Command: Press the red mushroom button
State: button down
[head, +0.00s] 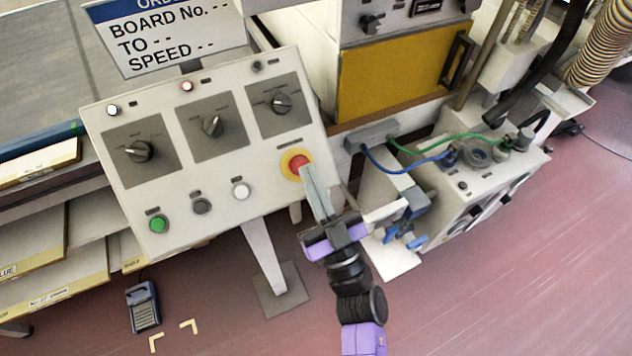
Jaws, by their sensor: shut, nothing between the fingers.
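The red mushroom button (294,163) sits on a yellow round base at the lower right of the grey control panel (255,224). My gripper (306,170) is shut and empty, and its fingertips overlap the button's lower right edge in the head view. I cannot tell whether the fingertips touch the button or hover in front of it. The fingers hide part of the button and its yellow base.
The panel also carries three rotary knobs, a green button (158,224), a black button (202,206) and a white button (240,190). A sign (166,32) stands above it. A box with blue and green cables (470,180) stands at the right.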

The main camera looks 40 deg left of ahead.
jog(key=b+v, duration=0.2)
jog(key=v, duration=0.8)
jog(key=shift+d+r, duration=0.2)
dwell(0.5)
jog(key=w+d+r+m+t+h, duration=0.2)
jog(key=w+d+m+t+h, duration=0.15)
jog(key=d+t, duration=0.25)
jog(key=s+d+f+m+t+h, duration=0.1)
jog(key=s+d+m+t+h, duration=0.15)
jog(key=d+h, duration=0.4)
jog(key=s+d+f+m+t+h, duration=0.1)
jog(key=s+d+m+h, duration=0.2)
jog(key=d, duration=0.6)
jog(key=s+d+m+g+h, duration=0.4)
jog(key=s+d+h, duration=0.5)
jog(key=s+d, duration=0.5)
jog(key=s, duration=0.2)
jog(key=shift+s+d+f+m+h, duration=0.2)
jog(key=shift+s+d+m+h, duration=0.1)
jog(key=shift+s+d+m, duration=0.1)
